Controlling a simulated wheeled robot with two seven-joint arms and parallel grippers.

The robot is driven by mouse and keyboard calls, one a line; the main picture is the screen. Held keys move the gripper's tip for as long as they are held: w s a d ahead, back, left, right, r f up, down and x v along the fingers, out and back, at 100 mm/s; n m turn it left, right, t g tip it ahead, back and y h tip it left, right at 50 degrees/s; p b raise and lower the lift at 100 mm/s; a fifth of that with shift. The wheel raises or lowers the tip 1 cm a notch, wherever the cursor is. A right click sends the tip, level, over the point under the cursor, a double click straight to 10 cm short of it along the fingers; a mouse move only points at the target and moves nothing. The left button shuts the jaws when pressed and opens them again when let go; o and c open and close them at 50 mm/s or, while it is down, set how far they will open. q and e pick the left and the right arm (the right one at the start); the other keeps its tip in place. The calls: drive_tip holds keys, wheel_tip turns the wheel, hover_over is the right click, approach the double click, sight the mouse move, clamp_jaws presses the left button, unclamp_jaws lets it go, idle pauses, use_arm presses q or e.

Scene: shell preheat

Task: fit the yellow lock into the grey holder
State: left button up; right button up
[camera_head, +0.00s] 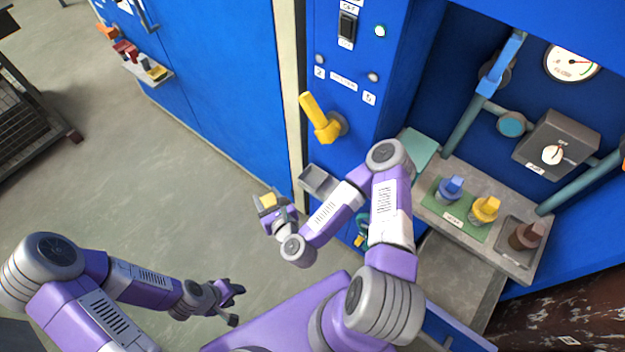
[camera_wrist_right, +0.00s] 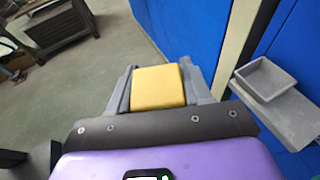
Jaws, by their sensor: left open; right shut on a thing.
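The yellow lock (camera_wrist_right: 158,88) is a block between the fingers of my right gripper (camera_wrist_right: 160,85). In the head view the lock (camera_head: 267,200) shows at the tip of my right gripper (camera_head: 274,209), held in the air in front of the blue cabinet. The grey holder (camera_wrist_right: 265,77), an open-topped box on a grey bracket, is right of the lock and apart from it. It also shows in the head view (camera_head: 318,180), fixed to the cabinet front and partly behind my right arm; no content is visible in it. My left gripper (camera_head: 236,303) is open and empty at lower left.
A yellow lever (camera_head: 321,118) sticks out above the holder. Right of my arm, a grey shelf (camera_head: 515,262) bears a green mat (camera_head: 433,206) with blue and yellow-topped pieces, and a brown piece (camera_head: 527,236) on a tray. Open floor (camera_head: 150,200) lies to the left.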

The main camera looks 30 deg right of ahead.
drive_tip(key=w+d+b, duration=0.1)
drive_tip(key=w+d, duration=0.3)
drive_tip(key=d, duration=0.5)
drive_tip(key=w+d+b, duration=0.1)
drive_tip(key=w+d, duration=0.2)
drive_tip(key=d, duration=0.6)
drive_tip(key=f+b, duration=0.1)
drive_tip(key=f, duration=0.1)
drive_tip(key=f+b, duration=0.1)
drive_tip(key=f, duration=0.1)
drive_tip(key=f+b, duration=0.2)
drive_tip(key=f, duration=0.1)
drive_tip(key=shift+w, duration=0.25)
drive_tip(key=shift+d+f, duration=0.1)
drive_tip(key=shift+f, duration=0.2)
drive_tip(key=o, duration=0.9)
drive_tip(key=shift+c, duration=0.2)
drive_tip(key=shift+o, duration=0.2)
